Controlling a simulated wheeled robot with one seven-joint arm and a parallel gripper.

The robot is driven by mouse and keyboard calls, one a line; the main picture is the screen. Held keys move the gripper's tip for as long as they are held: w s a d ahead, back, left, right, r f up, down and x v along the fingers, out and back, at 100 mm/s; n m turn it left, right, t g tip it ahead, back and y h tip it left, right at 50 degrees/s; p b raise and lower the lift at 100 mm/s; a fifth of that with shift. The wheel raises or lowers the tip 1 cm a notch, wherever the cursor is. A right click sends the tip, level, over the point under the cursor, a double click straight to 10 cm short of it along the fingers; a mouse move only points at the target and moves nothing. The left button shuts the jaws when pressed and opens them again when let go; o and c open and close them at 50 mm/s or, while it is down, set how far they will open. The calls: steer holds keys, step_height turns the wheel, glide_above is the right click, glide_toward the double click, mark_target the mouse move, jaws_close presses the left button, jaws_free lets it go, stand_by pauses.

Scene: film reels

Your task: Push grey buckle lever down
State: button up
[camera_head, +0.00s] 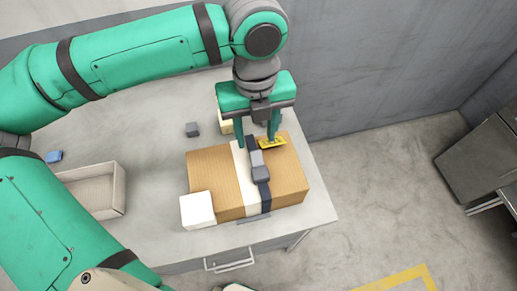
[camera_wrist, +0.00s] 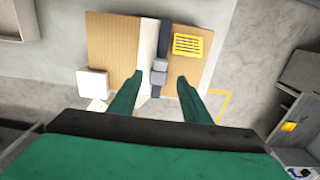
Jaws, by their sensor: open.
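A cardboard box (camera_head: 212,175) lies on the grey table with a white band and a dark strap (camera_head: 264,195) across it. The grey buckle (camera_head: 261,173) sits on the strap; it also shows in the wrist view (camera_wrist: 157,90). A lighter grey piece beside it, seemingly the lever (camera_wrist: 159,66), shows in the head view (camera_head: 256,157); its tilt is hard to tell. My gripper (camera_head: 257,142) is open and empty above the box. In the wrist view its two fingertips (camera_wrist: 159,79) appear on either side of the strap and buckle. Contact with the box cannot be told.
A yellow label (camera_wrist: 187,44) lies on the box right of the strap. A white block (camera_head: 198,211) stands at the box's near left corner. An open tray (camera_head: 122,190), a blue block (camera_head: 54,156) and a dark grey block (camera_head: 192,129) are farther left. A wall stands behind the table.

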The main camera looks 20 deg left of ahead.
mark_target(257, 157)
step_height(257, 157, down, 9)
steer(key=shift+d, duration=0.1)
stand_by(0.3)
steer(key=c, duration=1.1)
